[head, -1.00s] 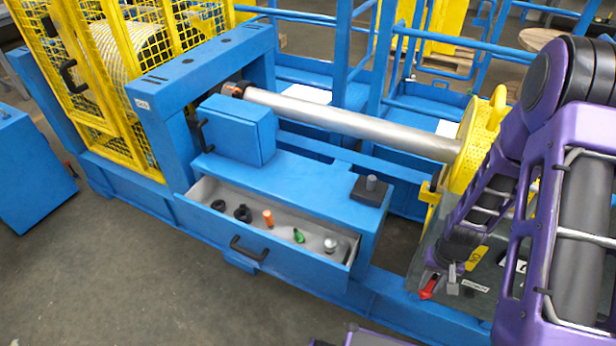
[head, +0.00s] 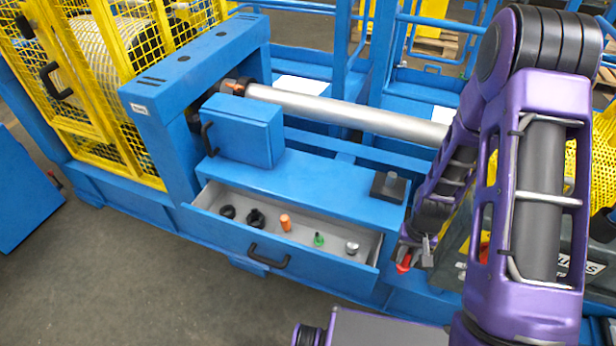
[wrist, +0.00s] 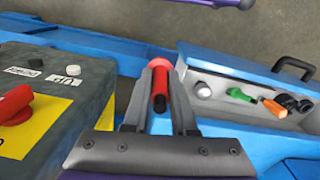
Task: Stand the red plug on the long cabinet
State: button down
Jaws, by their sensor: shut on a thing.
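The red plug (head: 403,265) is held in my gripper (head: 418,252), just off the right end of the long blue cabinet (head: 325,195). In the wrist view, the red plug (wrist: 160,66) sits between the two grey fingers of my gripper (wrist: 160,90), its round red head out past the fingertips and a dark end towards the palm. The fingers are shut on it. The cabinet's drawer (head: 262,250) is open at its front. The cabinet top is bare in the middle.
A blue box (head: 240,130) stands on the cabinet's left part, a black block with a grey peg (head: 388,187) on its right end. The drawer holds black rings, an orange plug (head: 285,222), a green one and a silver one. A grey control box (wrist: 55,110) is beside my gripper.

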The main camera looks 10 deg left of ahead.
aim_at(314, 192)
jog(key=j, duration=0.4)
jog(key=i+j, duration=0.15)
jog(key=j, duration=0.25)
jog(key=j+u, duration=0.1)
jog(key=j, duration=0.3)
jog(key=i, duration=0.05)
